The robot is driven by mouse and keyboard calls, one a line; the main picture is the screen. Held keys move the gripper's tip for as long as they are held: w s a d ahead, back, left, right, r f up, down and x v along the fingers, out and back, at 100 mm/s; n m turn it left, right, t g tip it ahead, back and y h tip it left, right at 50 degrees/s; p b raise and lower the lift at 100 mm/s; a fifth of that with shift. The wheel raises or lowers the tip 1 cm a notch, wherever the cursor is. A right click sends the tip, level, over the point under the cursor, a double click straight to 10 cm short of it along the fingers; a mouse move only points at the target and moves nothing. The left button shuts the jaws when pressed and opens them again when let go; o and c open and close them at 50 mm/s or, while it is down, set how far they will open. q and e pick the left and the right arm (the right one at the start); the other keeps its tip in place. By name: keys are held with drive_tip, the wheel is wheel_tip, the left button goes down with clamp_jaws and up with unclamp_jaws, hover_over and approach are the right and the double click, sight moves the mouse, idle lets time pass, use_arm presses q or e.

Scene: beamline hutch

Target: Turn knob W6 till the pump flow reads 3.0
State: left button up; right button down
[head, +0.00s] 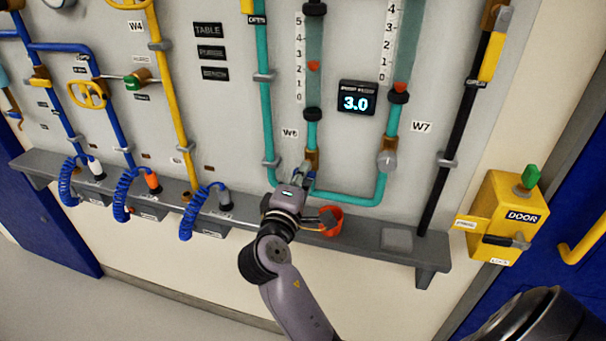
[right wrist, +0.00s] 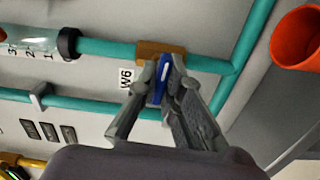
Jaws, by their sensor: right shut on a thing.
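The display (head: 357,97) on the wall panel reads 3.0 in the head view. The W6 label (head: 290,133) is beside the lower end of the left flow tube (head: 313,70). My right gripper (head: 304,176) is at the fitting below that tube. In the right wrist view its fingers (right wrist: 168,70) are shut on the blue knob W6 (right wrist: 161,80), in front of a brass valve body (right wrist: 150,49). The fingers hide part of the knob. The W6 label also shows there (right wrist: 126,78). My left gripper is not in view.
An orange cup (head: 331,221) stands on the grey shelf (head: 370,236) just right of my right gripper. Knob W7 (head: 387,160) is farther right. A yellow DOOR box (head: 502,217) is at the far right. Blue coiled hoses (head: 122,196) hang to the left.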

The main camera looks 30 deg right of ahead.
drive_tip(key=c, duration=1.7)
unclamp_jaws()
